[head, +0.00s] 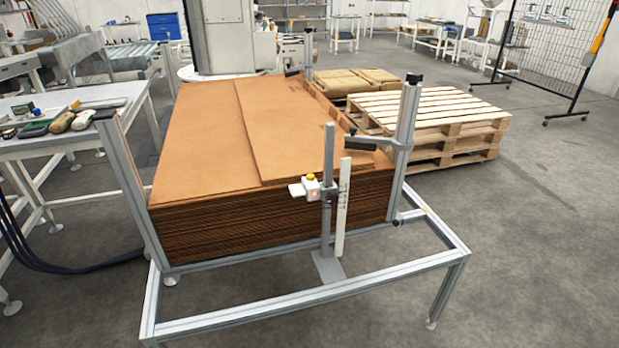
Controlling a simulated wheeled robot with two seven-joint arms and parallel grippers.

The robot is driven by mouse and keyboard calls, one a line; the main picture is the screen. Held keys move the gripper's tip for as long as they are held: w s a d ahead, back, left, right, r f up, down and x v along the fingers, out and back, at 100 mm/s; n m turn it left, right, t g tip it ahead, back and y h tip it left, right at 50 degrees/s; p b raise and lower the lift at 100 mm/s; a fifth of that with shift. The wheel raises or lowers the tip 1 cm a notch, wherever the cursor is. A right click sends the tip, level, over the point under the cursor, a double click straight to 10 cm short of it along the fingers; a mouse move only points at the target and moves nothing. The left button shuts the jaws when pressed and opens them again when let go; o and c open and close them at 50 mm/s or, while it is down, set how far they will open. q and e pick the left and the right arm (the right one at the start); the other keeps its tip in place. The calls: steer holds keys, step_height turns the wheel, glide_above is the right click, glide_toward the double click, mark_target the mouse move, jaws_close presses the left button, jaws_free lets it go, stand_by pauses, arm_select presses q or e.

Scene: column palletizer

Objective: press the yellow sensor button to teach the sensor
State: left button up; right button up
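The yellow sensor button (310,177) sits on top of a small white sensor box (311,190) with a reddish spot on its front. The sensor is mounted on an upright grey metal post (328,220), in front of a tall stack of brown cardboard sheets (270,222). A white vertical strip (344,205) with dark markings stands just right of the post. Neither of my grippers shows in the head view, and nothing is touching the button.
An aluminium frame (300,295) surrounds the stack and juts forward at floor level. A white table (75,128) with tools stands at the left. Wooden pallets (440,108) are stacked behind right. Dark cables (60,268) lie at the left. Floor at the right is clear.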

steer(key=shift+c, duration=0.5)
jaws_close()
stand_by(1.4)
